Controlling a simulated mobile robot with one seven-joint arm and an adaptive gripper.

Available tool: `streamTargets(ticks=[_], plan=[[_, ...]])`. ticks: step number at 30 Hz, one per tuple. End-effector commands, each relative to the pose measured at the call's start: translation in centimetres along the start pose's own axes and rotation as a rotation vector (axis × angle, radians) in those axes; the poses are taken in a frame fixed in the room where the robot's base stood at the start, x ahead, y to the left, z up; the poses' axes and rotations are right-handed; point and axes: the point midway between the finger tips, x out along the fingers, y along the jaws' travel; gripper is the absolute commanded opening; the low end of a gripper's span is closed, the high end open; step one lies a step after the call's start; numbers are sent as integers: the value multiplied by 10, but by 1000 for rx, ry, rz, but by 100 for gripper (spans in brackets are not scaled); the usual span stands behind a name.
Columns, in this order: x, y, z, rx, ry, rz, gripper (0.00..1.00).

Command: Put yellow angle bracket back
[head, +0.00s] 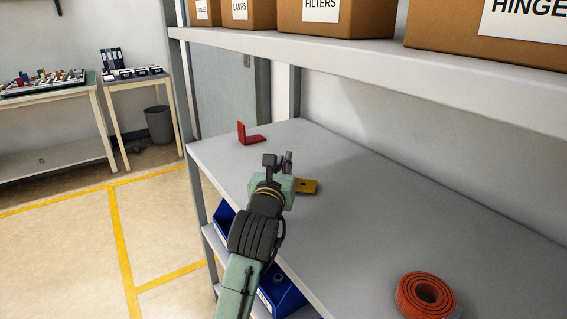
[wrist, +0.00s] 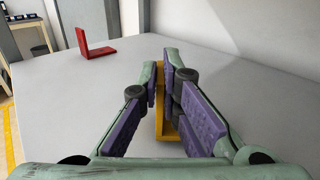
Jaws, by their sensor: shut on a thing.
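The yellow angle bracket (head: 307,186) is at my gripper, low over or on the grey shelf top (head: 365,200); I cannot tell whether it touches the surface. In the wrist view the yellow bracket (wrist: 160,105) stands between the purple finger pads, with one leg upright and part of it hidden by the fingers. My gripper (head: 279,165) is shut on it, and the fingers (wrist: 161,92) also show in the wrist view. A red angle bracket (head: 250,135) lies farther back on the shelf; it is at upper left in the wrist view (wrist: 95,48).
An orange coiled strap (head: 424,296) lies at the front right of the shelf top. An upper shelf (head: 400,72) with labelled cardboard boxes (head: 335,17) overhangs the back. Blue bins (head: 281,291) sit on the level below. The middle of the shelf top is clear.

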Motion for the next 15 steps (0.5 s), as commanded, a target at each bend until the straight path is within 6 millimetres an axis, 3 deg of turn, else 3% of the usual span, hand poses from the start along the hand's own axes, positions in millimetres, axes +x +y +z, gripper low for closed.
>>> streamTargets(ticks=[15], plan=[[0, 0, -7, 2, -3, 0, 0]])
